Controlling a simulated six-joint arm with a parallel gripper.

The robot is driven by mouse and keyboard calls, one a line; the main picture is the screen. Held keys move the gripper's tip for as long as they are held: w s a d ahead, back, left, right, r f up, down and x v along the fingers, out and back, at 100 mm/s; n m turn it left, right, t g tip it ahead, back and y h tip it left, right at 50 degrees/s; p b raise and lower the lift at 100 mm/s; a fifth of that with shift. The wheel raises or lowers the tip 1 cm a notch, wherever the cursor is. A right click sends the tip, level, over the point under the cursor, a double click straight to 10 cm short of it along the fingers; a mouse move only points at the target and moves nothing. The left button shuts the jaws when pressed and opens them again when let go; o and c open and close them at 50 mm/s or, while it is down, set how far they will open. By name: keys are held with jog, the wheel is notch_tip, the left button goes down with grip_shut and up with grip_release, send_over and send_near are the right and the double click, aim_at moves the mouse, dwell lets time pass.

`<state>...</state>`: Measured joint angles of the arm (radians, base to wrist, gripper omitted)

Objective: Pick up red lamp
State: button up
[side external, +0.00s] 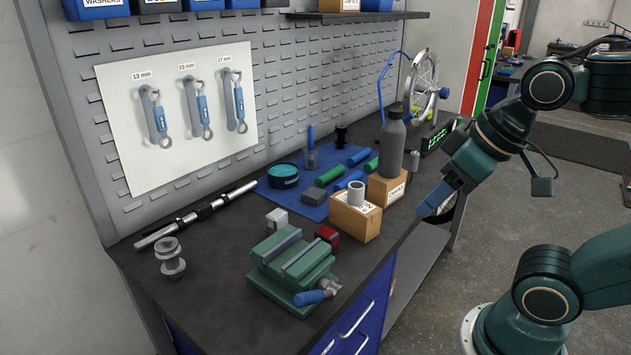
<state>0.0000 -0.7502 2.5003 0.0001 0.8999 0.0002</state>
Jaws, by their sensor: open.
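The red lamp (327,234) is a small dark block with a red top. It lies on the dark bench top between the green vise and a cardboard box, close to both. My gripper (432,207), with blue fingers, is open and points down at the right, beyond the bench's front edge. It is apart from the lamp, with the cardboard boxes between them in the picture. Nothing shows between its fingers, though the gap is hard to see from this side.
The green vise (293,266) stands in front of the lamp. Cardboard boxes (354,219), one under a grey bottle (391,146), stand right of it. A blue mat (300,192) holds several rolls behind. A metal rod (196,216) lies at left near bare bench.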

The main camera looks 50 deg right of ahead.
jog(key=shift+o, duration=0.5)
jog(key=shift+o, duration=1.4)
jog(key=w+d+f+m+g+y, duration=0.1)
jog(key=w+d+m+g+y, duration=0.15)
jog(key=w+m, duration=0.9)
jog(key=w+d+f+m+g+y, duration=0.2)
jog(key=w+d+f+m+g, duration=0.1)
jog(key=w+d+f+m, duration=0.4)
jog(key=w+f, duration=0.3)
jog(key=w, duration=0.2)
jog(key=shift+w+f, duration=0.2)
jog(key=shift+f, duration=0.15)
